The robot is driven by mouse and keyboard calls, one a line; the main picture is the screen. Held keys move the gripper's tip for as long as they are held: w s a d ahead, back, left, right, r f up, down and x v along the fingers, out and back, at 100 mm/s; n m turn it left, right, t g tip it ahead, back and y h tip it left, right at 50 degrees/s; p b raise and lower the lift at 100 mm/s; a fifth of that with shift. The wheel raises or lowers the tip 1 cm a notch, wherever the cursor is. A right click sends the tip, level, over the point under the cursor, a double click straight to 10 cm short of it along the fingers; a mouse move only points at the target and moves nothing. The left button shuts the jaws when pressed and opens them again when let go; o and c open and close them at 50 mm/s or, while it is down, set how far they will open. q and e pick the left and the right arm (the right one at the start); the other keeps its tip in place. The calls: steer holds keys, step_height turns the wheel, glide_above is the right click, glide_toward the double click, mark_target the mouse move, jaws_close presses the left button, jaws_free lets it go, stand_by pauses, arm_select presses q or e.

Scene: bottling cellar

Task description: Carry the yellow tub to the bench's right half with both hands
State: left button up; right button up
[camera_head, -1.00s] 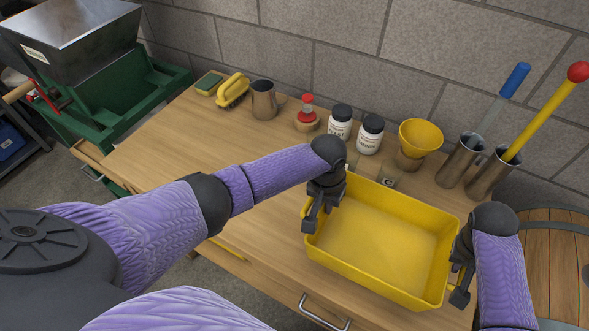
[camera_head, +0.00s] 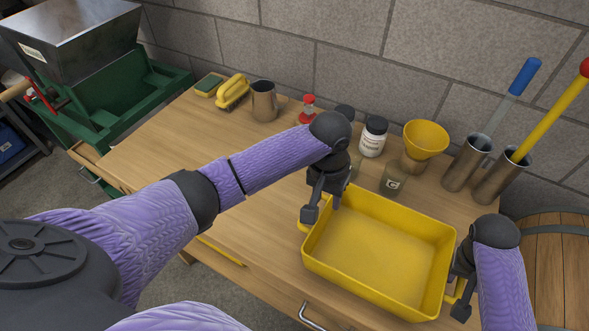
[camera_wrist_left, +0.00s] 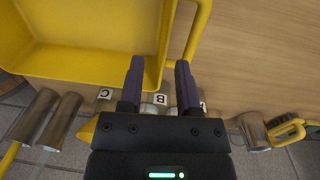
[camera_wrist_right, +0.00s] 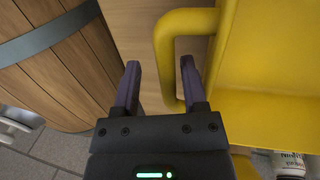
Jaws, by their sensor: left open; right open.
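The yellow tub (camera_head: 376,250) is empty and stands on the right part of the wooden bench (camera_head: 170,150), near its front edge. My left gripper (camera_head: 322,207) is open above the tub's left end. In the left wrist view the tub's handle (camera_wrist_left: 200,25) shows beyond the open fingers (camera_wrist_left: 160,85). My right gripper (camera_head: 462,295) is open at the tub's right end. In the right wrist view the right handle (camera_wrist_right: 165,60) passes between or just below the open fingertips (camera_wrist_right: 158,75); I cannot tell which.
Behind the tub stand a small jar (camera_head: 393,180), a white bottle (camera_head: 373,138), a yellow funnel (camera_head: 425,140) and metal cylinders (camera_head: 467,163) holding long-handled tools. A barrel (camera_head: 550,265) stands at right. The bench's left middle is clear.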

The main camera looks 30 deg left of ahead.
arm_select(q)
step_height(320, 180, up, 5)
steer(key=shift+a+f, duration=0.1)
steer(key=shift+a, duration=0.05)
arm_select(e)
steer(key=v, duration=0.7)
steer(key=shift+r, duration=0.25)
